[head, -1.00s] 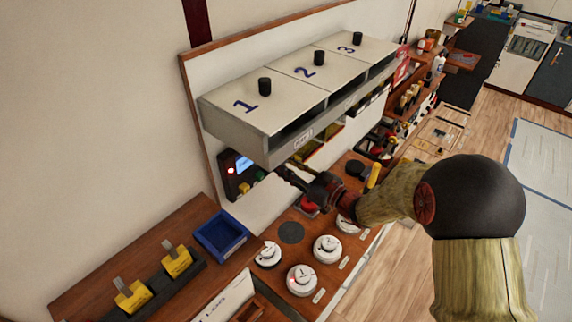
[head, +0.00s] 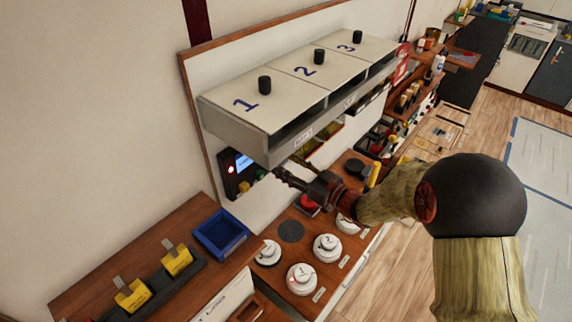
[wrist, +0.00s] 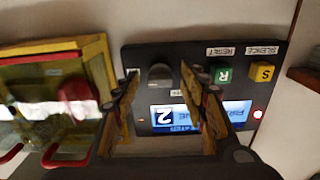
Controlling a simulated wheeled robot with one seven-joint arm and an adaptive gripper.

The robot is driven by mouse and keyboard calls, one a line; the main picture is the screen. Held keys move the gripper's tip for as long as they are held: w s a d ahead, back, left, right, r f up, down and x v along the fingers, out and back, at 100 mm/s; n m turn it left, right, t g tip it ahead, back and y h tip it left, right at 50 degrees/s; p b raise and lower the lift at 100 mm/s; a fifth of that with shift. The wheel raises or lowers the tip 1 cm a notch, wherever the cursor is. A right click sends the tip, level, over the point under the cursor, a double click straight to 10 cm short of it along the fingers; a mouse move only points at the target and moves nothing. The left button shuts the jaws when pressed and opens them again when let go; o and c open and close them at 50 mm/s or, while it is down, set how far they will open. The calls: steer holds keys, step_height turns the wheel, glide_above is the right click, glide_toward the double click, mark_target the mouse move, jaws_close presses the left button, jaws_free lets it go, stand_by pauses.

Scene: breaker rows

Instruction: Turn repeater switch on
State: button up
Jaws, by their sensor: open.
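A dark wall panel (head: 238,172) sits below the left end of the cream cabinet, with a lit blue display and a red light. In the wrist view the panel appears upside down, with its display (wrist: 195,115), a green button (wrist: 222,73), a yellow button (wrist: 262,72) and a grey rotary switch (wrist: 160,76). I cannot read which control is labelled repeater. My gripper (head: 280,170) is open in front of the panel. In the wrist view its fingertips (wrist: 158,80) stand on either side of the grey switch; contact cannot be told.
A yellow box with a red knob (wrist: 77,98) is beside the panel in the wrist view. The cream cabinet (head: 250,115) overhangs my gripper. White dials (head: 302,279) sit on the wooden counter below. A blue tray (head: 222,250) lies on the left shelf.

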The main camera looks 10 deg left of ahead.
steer(key=v, duration=1.1)
steer(key=shift+s+d, duration=0.25)
steer(key=shift+d, duration=0.1)
